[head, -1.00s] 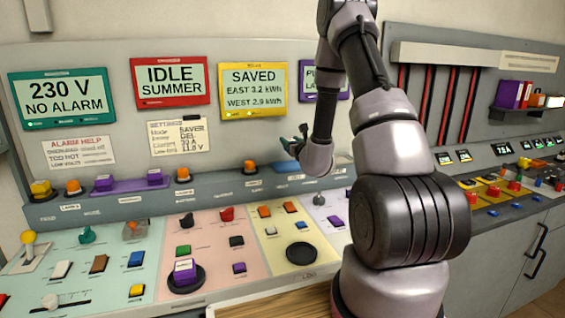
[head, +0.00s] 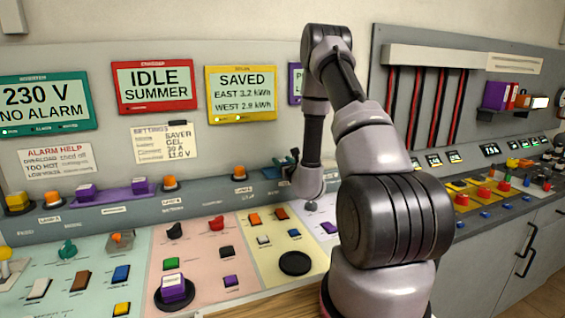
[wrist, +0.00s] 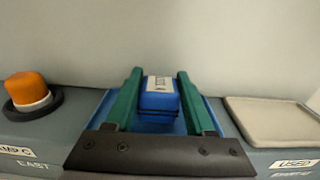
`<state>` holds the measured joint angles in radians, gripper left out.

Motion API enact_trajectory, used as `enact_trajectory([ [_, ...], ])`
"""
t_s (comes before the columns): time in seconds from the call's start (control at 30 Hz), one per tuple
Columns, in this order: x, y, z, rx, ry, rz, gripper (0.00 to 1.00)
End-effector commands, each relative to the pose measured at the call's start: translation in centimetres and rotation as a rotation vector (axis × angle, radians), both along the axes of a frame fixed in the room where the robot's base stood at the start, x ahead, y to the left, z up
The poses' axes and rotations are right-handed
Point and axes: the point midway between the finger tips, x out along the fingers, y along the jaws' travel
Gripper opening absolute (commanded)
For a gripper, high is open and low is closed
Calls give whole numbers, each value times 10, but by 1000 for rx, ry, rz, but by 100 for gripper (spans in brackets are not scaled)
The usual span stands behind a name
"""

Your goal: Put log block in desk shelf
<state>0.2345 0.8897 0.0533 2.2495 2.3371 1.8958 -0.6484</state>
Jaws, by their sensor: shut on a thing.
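The blue block with a white label on top (wrist: 159,92), which I take for the log block, sits between the two green fingers of my gripper (wrist: 160,88). My gripper is shut on it. Below and around the fingers is a blue flat tray or pad (wrist: 97,117) on the grey ledge; whether the block touches it I cannot tell. In the head view my gripper (head: 293,158) is at the raised ledge at the back of the desk, partly hidden by my wrist. The block is not clear there.
On the ledge, an orange lamp (wrist: 27,88) stands left of my gripper and an empty grey pad (wrist: 270,117) lies to the right. A purple tray (head: 113,195) holds purple blocks. A black round dish (head: 295,263) on the desk is empty. Another dish holds a purple block (head: 173,287).

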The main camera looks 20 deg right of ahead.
Motion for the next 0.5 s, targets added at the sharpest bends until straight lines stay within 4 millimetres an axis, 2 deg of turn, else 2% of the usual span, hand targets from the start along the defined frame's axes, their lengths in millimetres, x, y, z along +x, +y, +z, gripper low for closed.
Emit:
enact_trajectory([
  [0.3, 0, 0, -3, 0, 0, 1, 0],
  [0.33, 0, 0, -3, -1, 0, 1, 62],
  [0.4, 0, 0, -2, -1, 0, 1, 84],
  [0.5, 0, 0, -2, -1, 0, 1, 84],
])
